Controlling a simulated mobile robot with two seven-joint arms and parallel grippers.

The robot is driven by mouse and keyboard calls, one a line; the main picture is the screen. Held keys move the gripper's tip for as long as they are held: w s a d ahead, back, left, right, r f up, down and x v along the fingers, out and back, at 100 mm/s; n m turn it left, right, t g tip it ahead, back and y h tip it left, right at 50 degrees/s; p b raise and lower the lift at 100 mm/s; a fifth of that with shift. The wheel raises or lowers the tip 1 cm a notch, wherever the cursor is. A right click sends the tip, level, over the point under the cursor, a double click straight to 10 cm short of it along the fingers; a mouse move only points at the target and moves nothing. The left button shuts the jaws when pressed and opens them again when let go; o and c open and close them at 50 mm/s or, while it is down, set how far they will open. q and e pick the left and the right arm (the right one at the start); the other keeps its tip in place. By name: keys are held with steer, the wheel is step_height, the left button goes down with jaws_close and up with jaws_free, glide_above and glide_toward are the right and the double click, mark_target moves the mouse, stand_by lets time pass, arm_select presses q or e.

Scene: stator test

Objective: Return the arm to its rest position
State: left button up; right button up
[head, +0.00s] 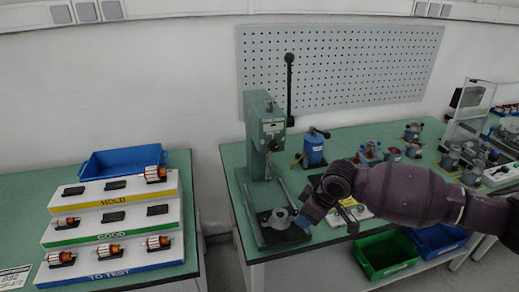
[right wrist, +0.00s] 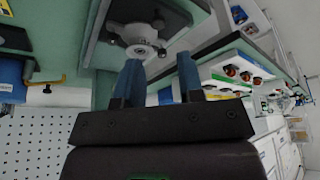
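My right arm comes in from the right in the head view. Its right gripper (head: 308,219) has blue fingers and is just right of the green press (head: 262,125). A grey round metal part (head: 281,217) sits on the black plate at the press's foot. In the right wrist view the two fingers of the gripper (right wrist: 158,82) stand apart with nothing held between them. The grey part (right wrist: 138,36) is beyond the fingertips, apart from them as far as I can tell. My left arm and gripper are not in view.
A stepped rack (head: 115,225) with several copper rotors and a blue bin (head: 122,160) stand on the left table. A blue device (head: 314,148) and several motor parts stand behind my right arm. Green (head: 386,254) and blue (head: 437,240) bins are lower. A gap separates the tables.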

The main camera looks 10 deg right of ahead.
steer(key=w+a+r+n+t+y, duration=0.2)
steer(key=w+a+r+t+y, duration=0.2)
steer(key=w+a+r+t, duration=0.25)
steer(key=s+d+f+m+t+h, duration=0.1)
steer(key=s+d+f+m+h, duration=0.2)
steer(key=s+f, duration=0.7)
steer(key=s+d+f+m+t+h, duration=0.1)
steer(key=s+d+f+m+h, duration=0.3)
steer(key=s, duration=1.5)
steer(key=d+f+m, duration=0.3)
steer(key=f, duration=0.4)
steer(key=shift+d+f, duration=0.15)
steer(key=shift+f, duration=0.15)
